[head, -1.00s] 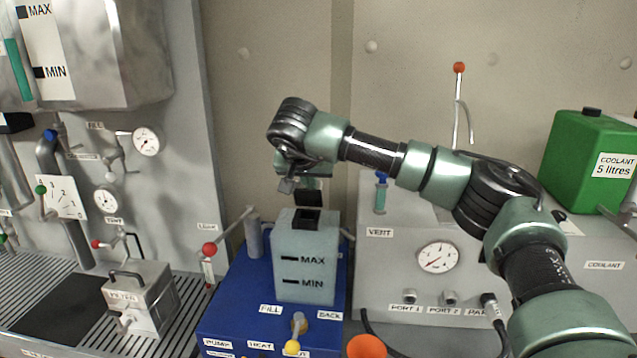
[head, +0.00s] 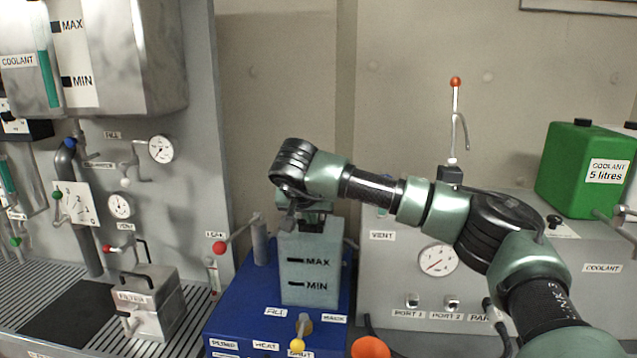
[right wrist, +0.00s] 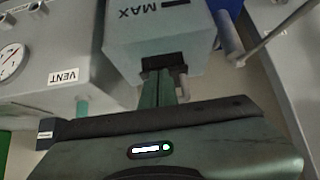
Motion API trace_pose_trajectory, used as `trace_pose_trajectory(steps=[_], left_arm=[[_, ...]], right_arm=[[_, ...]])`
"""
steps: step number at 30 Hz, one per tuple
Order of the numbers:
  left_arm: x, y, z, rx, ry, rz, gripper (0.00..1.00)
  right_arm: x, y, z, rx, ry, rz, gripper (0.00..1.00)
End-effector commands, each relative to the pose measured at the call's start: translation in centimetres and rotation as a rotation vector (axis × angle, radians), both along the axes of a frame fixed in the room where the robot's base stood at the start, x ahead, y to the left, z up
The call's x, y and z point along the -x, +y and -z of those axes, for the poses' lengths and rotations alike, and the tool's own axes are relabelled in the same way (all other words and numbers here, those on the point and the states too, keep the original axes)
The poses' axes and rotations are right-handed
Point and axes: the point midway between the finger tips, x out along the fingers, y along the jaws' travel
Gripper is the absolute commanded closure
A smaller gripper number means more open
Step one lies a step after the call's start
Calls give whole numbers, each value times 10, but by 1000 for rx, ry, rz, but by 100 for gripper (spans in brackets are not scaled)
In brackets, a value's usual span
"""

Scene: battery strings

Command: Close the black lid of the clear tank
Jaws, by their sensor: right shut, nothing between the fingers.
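The clear tank (head: 311,262), grey and marked MAX and MIN, stands on a blue base. My right gripper (head: 292,218) is shut and empty at the tank's top, and the wrist hides most of that top in the head view. In the right wrist view, the shut fingers (right wrist: 160,88) point at a black piece (right wrist: 165,60) on the tank's top (right wrist: 120,50). I cannot tell whether this piece is the lid or the dark opening, nor whether the fingers touch it. My left gripper is not in view.
The blue base (head: 235,318) has a red-knobbed lever (head: 219,247) at its left and a yellow-knobbed one (head: 297,345) in front. A grey cabinet with a gauge (head: 438,258) and a green coolant can (head: 582,170) stand to the right.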

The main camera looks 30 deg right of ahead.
Motion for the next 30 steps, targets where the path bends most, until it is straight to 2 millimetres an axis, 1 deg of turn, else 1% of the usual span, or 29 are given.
trace_pose_trajectory(steps=[1, 6, 14, 26, 30], left_arm=[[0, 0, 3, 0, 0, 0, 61], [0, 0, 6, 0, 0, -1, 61], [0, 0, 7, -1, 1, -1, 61], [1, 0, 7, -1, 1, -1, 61], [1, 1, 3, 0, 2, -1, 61]], right_arm=[[0, 0, 4, 0, 0, 0, 100], [0, 0, 10, 1, 2, 0, 100], [1, 0, 14, 0, 6, 1, 100], [1, -1, 16, 0, 10, 2, 100], [1, 1, 10, 0, 9, 1, 100]])
